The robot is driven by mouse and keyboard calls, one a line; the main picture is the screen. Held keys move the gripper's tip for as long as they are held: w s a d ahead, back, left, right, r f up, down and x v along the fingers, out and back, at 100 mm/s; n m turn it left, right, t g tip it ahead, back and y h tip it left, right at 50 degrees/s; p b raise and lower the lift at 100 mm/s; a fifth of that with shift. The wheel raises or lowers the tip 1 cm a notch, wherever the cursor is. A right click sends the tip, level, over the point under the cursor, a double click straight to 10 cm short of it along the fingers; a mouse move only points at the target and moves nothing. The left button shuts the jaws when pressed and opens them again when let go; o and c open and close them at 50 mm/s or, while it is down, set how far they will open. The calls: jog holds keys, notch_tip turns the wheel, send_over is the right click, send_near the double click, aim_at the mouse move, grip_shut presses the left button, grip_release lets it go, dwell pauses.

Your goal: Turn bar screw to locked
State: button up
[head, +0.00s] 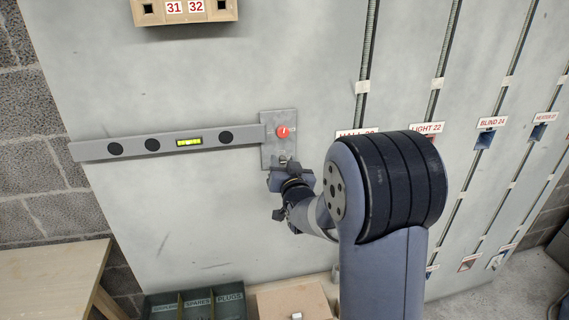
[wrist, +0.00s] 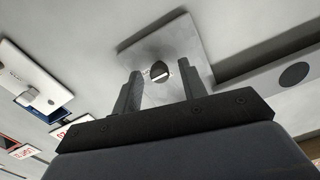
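A grey plate (head: 270,152) sits on the wall panel at the right end of a long grey bar (head: 105,149). In the head view a round red knob (head: 283,131) with a pale mark is on the plate. The wrist view shows the plate (wrist: 192,50) with a dark round screw face (wrist: 160,70) and a pale slot. Whether this is the red knob I cannot tell. My gripper (head: 284,161) is just below the red knob. In the wrist view my gripper (wrist: 158,84) is open and empty, its two fingers apart on either side below the screw face. Contact is not visible.
A green level vial (head: 189,142) and several dark discs are on the bar. Vertical conduits and labelled boxes (head: 485,140) line the panel on the right. A wooden table (head: 50,270), a divided bin (head: 195,303) and a cardboard box (head: 292,300) are below.

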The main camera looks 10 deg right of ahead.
grip_shut()
jog(key=shift+f+b, duration=0.15)
jog(key=shift+b, duration=0.4)
jog(key=m+b, duration=0.2)
jog(key=b, duration=0.1)
jog(key=shift+f, duration=0.15)
jog(key=m+b, duration=0.3)
jog(key=b, duration=0.2)
jog(key=shift+m, duration=0.3)
jog(key=m+b, duration=0.6)
jog(key=shift+d+b, duration=0.1)
jog(key=shift+b, duration=0.25)
jog(key=m+b, duration=0.3)
jog(key=m, duration=0.3)
jog(key=shift+m, duration=0.3)
grip_release()
